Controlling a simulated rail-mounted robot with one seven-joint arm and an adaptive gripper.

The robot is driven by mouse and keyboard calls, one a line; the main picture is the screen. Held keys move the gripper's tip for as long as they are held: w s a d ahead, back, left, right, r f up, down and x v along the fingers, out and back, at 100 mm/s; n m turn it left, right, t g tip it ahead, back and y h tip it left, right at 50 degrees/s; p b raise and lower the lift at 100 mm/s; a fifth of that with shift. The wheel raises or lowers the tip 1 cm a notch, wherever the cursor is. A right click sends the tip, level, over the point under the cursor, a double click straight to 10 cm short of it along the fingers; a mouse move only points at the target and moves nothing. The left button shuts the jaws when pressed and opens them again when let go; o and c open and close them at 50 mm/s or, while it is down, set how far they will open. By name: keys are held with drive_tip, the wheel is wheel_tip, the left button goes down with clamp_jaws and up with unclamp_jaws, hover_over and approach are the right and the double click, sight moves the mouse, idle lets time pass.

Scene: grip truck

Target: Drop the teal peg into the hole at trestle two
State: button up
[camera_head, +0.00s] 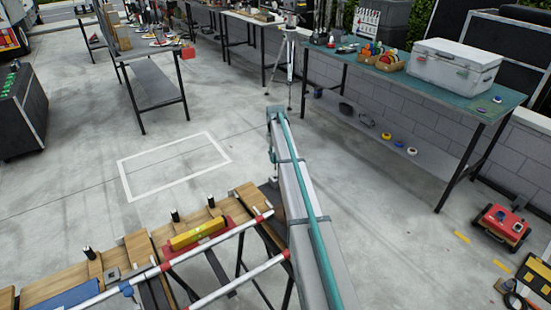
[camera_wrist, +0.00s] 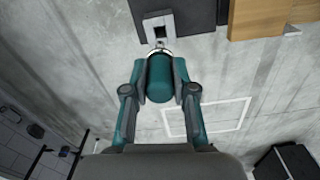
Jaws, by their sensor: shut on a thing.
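In the wrist view my gripper (camera_wrist: 160,92) is shut on the teal peg (camera_wrist: 160,77), one finger on each side of it. A pale metal ring shows at the peg's far end. Just beyond that end is a grey plate (camera_wrist: 147,28) with a dark square hole (camera_wrist: 158,32). The peg's end appears close to the plate's lower edge, beside the hole rather than over it; I cannot tell the height gap. Which trestle the plate belongs to is unclear. In the head view my arm hides the peg.
In the head view, wooden-topped trestles (camera_head: 70,275) stand at lower left, with short black uprights and a yellow spirit level (camera_head: 197,234). A teal-topped table (camera_head: 490,98) with a white cooler (camera_head: 440,75) stands at right. The floor inside the white outline (camera_head: 127,180) is clear.

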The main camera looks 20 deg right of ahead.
drive_tip(key=shift+r+p, duration=1.2)
drive_tip(key=shift+r, duration=1.85)
drive_tip(key=shift+s, duration=0.1)
